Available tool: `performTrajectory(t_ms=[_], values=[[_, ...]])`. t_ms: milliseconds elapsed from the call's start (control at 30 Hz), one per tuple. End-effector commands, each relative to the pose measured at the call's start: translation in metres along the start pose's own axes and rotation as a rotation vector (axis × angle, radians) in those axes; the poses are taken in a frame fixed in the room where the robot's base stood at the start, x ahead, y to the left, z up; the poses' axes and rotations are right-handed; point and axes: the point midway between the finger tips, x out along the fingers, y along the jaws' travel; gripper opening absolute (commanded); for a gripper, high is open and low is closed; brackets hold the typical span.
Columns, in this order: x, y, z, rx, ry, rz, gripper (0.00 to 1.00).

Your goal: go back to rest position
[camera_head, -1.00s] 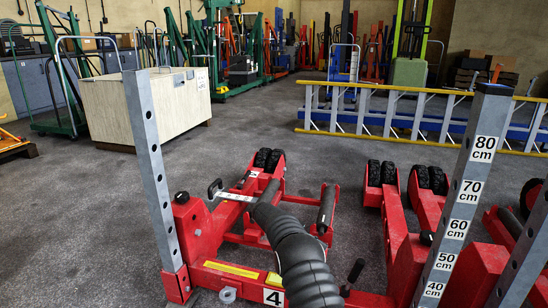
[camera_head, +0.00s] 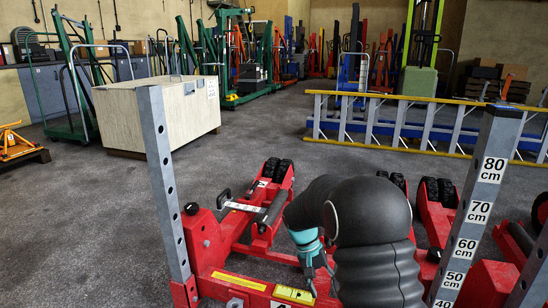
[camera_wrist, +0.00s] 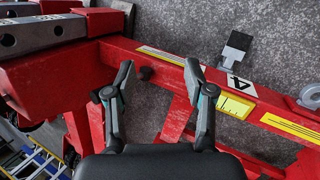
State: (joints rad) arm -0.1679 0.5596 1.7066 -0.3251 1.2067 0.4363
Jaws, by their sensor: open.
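A red trolley jack (camera_head: 205,240) stands low on the floor in front of me, with an upright grey post (camera_head: 163,165) full of holes at its left. A black handle (camera_head: 223,198) sticks up on the jack. My gripper (camera_head: 318,285) hangs downward below my bent black arm, over the jack's front beam. In the wrist view my gripper (camera_wrist: 158,72) has its two fingers spread apart, with nothing between them. Below them is the red frame (camera_wrist: 150,60), with a "4" label (camera_wrist: 240,83) and a yellow block (camera_wrist: 236,105) to the right.
A second grey post (camera_head: 480,190) marked in centimetres stands at the right, near my arm. A ladder (camera_head: 430,125) with yellow rails lies beyond the jacks. A large pale box (camera_head: 150,115) stands at the back left. The grey floor (camera_head: 90,210) at the left is clear.

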Motion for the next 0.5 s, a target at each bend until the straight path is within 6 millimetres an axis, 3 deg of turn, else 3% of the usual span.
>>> performTrajectory(t_ms=[100, 500], values=[[-0.025, 0.013, 0.031, -0.064, 0.046, -0.068, 0.54], [-0.081, 0.048, 0.133, -0.192, 0.23, -0.238, 0.54]])
